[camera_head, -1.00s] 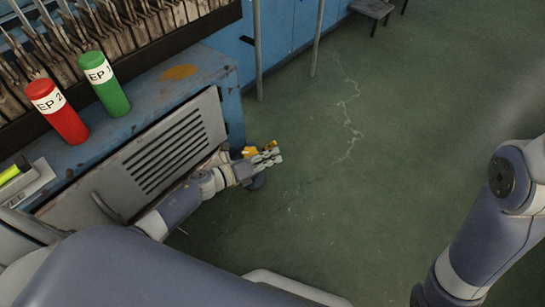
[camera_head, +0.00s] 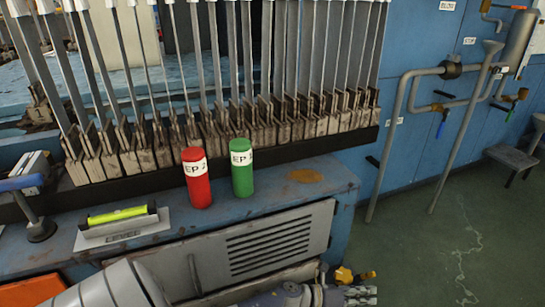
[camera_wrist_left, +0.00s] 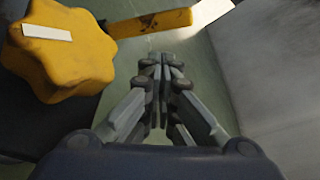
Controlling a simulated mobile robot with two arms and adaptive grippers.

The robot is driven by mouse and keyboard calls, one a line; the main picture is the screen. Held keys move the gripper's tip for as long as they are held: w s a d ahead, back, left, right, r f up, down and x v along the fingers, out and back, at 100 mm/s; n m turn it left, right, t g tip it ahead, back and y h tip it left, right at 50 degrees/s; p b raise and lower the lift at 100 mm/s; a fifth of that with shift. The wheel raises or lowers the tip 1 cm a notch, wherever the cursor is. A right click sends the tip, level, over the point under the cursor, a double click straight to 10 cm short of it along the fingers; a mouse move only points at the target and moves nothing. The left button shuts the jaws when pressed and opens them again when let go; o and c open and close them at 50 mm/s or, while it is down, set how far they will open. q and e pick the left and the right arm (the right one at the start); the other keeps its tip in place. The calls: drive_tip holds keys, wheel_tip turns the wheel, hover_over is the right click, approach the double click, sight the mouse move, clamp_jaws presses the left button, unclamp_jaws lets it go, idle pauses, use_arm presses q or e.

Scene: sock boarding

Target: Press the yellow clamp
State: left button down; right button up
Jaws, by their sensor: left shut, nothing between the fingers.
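The yellow clamp (camera_head: 344,275) shows at the bottom of the head view, low beside the right end of the blue bench. In the left wrist view it is a large lobed yellow knob (camera_wrist_left: 62,55) at the upper left, with a yellow arm (camera_wrist_left: 150,22) reaching right to a pale tip. My left gripper (camera_head: 362,296) is close to the clamp, just below it in the head view. In the left wrist view its fingers (camera_wrist_left: 162,68) are shut and empty, to the right of the knob and below the arm. Contact cannot be told. My right gripper is out of view.
The blue bench (camera_head: 345,185) carries a red cylinder (camera_head: 197,178), a green cylinder (camera_head: 241,168) and a level with a yellow-green vial (camera_head: 122,215). A row of upright metal levers stands behind. Pipes (camera_head: 408,120) run along the right wall.

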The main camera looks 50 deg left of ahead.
use_arm(q)
drive_tip(key=s+a+r+n+g+y+p, duration=0.2)
drive_tip(key=s+n+p, duration=0.5)
drive_tip(key=s+p, duration=0.3)
drive_tip(key=s+a+r+n+g+y+p, duration=0.2)
drive_tip(key=s+n+p, duration=0.5)
drive_tip(key=p, duration=0.8)
drive_tip(key=s+a+r+n+g+y+p, duration=0.2)
drive_tip(key=s+n+p, duration=0.4)
drive_tip(key=s+p, duration=0.6)
drive_tip(key=shift+s+a+r+n+y, duration=0.45)
drive_tip(key=shift+a+r+y, duration=0.15)
drive_tip(key=shift+a+y, duration=0.55)
drive_tip(key=shift+d, duration=0.1)
